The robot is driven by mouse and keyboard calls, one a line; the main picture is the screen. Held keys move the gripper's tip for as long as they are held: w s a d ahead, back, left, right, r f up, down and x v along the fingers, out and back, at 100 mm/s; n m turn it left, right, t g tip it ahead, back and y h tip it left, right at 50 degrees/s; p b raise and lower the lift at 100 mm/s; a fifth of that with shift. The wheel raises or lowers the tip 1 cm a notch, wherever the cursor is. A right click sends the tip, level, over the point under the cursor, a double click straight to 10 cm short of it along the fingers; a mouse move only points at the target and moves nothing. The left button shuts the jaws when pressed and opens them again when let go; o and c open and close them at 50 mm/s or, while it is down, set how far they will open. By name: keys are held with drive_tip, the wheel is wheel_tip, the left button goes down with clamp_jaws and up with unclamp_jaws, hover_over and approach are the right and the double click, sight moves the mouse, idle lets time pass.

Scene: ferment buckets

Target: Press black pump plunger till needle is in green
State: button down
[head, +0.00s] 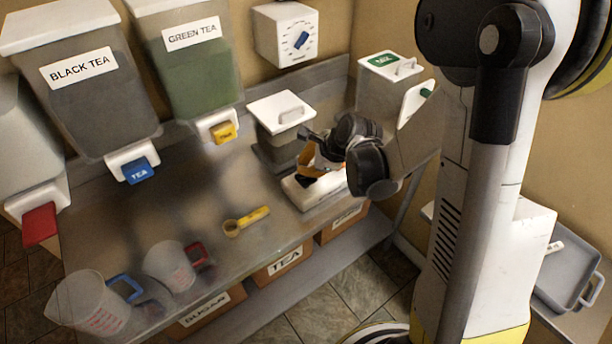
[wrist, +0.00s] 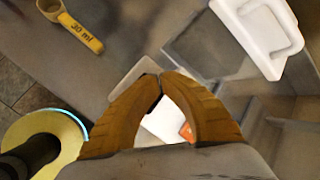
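My gripper (head: 312,165) hangs over the right part of the metal counter, just above a low white object (head: 335,192). In the wrist view my gripper's two tan fingers (wrist: 160,78) come together at the tips, with nothing seen held. White and orange-red parts (wrist: 186,131) show between the fingers lower down. I cannot make out a black pump plunger or a gauge needle in either view; the gripper hides part of this area. A white box with a round dial and blue knob (head: 301,40) is on the wall; no green zone can be made out on it.
A lidded container (head: 281,110) stands left of my gripper, a green-labelled one (head: 388,72) behind. A yellow scoop (head: 246,221) lies on the counter. Measuring jugs (head: 95,303) stand at the front left. Tea dispensers (head: 95,80) line the back.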

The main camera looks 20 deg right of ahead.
drive_tip(key=shift+f, duration=0.15)
drive_tip(key=shift+f+b, duration=0.3)
drive_tip(key=shift+b, duration=0.2)
drive_tip(key=shift+f+b, duration=1.6)
drive_tip(key=shift+f, duration=0.05)
idle(1.1)
drive_tip(key=shift+r, duration=0.1)
drive_tip(key=shift+r+p, duration=1.45)
drive_tip(key=shift+r, duration=0.55)
wheel_tip(320, 180, up, 5)
drive_tip(key=p, duration=0.3)
drive_tip(key=shift+p, duration=0.35)
drive_tip(key=shift+r, duration=0.1)
idle(1.1)
